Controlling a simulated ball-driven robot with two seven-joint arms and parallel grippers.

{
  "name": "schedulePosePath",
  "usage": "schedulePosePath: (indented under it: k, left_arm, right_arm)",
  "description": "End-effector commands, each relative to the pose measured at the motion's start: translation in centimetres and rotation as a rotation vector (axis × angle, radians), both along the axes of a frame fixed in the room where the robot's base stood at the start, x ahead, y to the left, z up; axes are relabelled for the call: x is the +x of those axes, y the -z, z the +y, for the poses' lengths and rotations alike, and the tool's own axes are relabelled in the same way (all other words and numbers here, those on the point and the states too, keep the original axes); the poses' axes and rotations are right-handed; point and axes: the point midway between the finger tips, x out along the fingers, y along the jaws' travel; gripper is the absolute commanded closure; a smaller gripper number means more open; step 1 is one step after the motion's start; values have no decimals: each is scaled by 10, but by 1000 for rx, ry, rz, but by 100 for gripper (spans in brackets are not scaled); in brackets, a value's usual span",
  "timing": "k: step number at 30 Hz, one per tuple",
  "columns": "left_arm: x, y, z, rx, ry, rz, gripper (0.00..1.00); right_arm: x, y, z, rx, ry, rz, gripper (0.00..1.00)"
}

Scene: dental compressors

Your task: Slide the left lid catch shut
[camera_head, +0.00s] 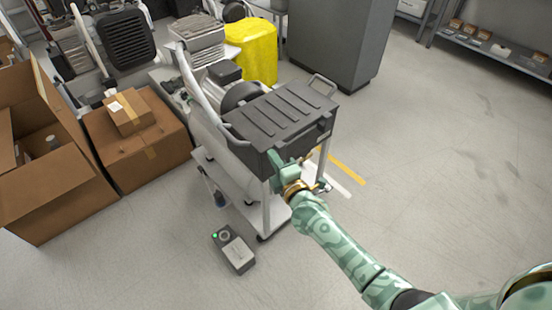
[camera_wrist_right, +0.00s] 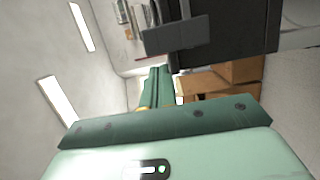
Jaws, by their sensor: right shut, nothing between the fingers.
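A dark grey case with a ribbed lid (camera_head: 282,108) sits on top of a white trolley. Its lid looks closed. My right gripper (camera_head: 274,160) is at the near lower corner of the case front, shut and empty. The left catch cannot be made out in the head view, where the gripper covers that part of the front. A small dark catch (camera_head: 325,122) shows farther right on the front. In the right wrist view the shut green fingers (camera_wrist_right: 156,82) are beside the dark case (camera_wrist_right: 235,28); I cannot tell whether they touch it. My left gripper is out of view.
The white trolley (camera_head: 245,208) stands under the case. A small grey device with a green light (camera_head: 235,252) lies on the floor in front. Cardboard boxes (camera_head: 135,145) and compressors are at the left, a yellow container (camera_head: 256,48) behind. The floor at the right is clear.

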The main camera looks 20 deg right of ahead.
Motion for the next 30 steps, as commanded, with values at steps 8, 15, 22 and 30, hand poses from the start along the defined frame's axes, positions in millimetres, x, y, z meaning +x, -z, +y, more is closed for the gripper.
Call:
schedulePosePath:
  k: [8, 15, 22, 30]
  left_arm:
    - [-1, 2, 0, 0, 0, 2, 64]
    - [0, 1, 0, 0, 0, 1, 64]
    - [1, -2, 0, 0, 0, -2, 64]
    - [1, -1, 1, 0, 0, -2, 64]
  right_arm:
    - [3, -1, -8, 0, 0, -1, 100]
    - [4, -1, -11, -1, 0, -1, 100]
    - [17, -1, -47, -3, 0, -2, 100]
    - [21, -1, -57, 1, 0, -2, 100]
